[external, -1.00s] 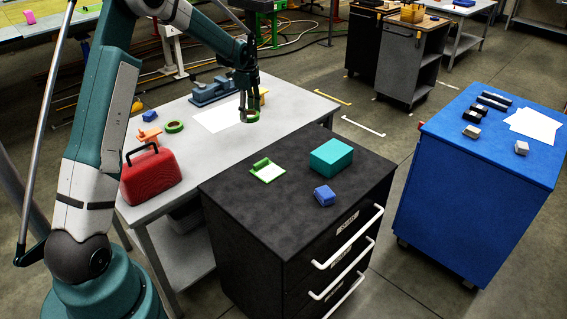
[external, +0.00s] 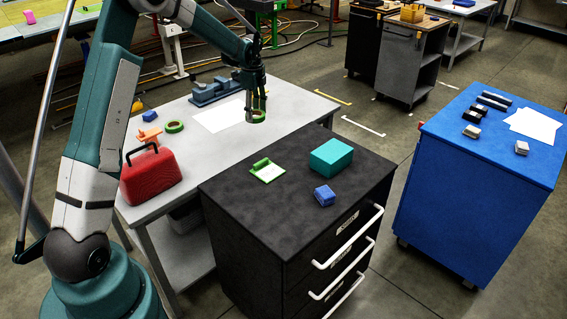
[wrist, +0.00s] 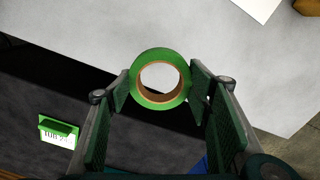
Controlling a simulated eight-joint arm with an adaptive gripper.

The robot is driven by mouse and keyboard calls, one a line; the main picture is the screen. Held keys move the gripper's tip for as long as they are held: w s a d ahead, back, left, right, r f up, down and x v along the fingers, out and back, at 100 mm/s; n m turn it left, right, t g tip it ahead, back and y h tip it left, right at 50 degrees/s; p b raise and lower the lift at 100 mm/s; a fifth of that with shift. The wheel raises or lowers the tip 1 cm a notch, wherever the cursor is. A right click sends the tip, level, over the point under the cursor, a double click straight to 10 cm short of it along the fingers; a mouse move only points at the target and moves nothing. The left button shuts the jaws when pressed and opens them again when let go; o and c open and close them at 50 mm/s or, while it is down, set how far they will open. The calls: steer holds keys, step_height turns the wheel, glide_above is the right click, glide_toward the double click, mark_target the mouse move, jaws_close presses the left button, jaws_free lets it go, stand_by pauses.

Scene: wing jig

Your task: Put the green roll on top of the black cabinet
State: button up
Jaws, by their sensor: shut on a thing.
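A green roll of tape with a brown core (wrist: 160,53) sits between the two fingers of my gripper (wrist: 161,90) in the wrist view. My gripper is shut on its sides. In the external view the held roll (external: 258,120) hangs below my gripper (external: 257,107), over the right part of the grey table and apart from the cabinet. A second green roll (external: 174,127) lies on the table's left part. The black cabinet (external: 237,203) stands in front of the table; its dark top also shows at lower left in the wrist view (wrist: 60,90).
On the cabinet top are a teal box (external: 331,156), a small blue block (external: 324,195) and a green-edged tray or holder (external: 267,171); bare top lies around them. A red can (external: 151,176) stands on the table. A blue cabinet (external: 455,213) is at right.

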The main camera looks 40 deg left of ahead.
steer(key=w+d+r+p, duration=0.1)
steer(key=d+r, duration=0.1)
steer(key=d, duration=0.6)
steer(key=w+d+r+p, duration=0.1)
steer(key=d+r+p, duration=0.1)
steer(key=d, duration=0.5)
steer(key=r+p, duration=0.1)
steer(key=r, duration=0.1)
glide_above(300, 152)
steer(key=shift+w+f, duration=0.1)
steer(key=shift+f, duration=0.05)
steer(key=shift+f, duration=3.15)
steer(key=shift+f, duration=1.85)
steer(key=shift+f+b, duration=0.15)
steer(key=shift+b, duration=0.15)
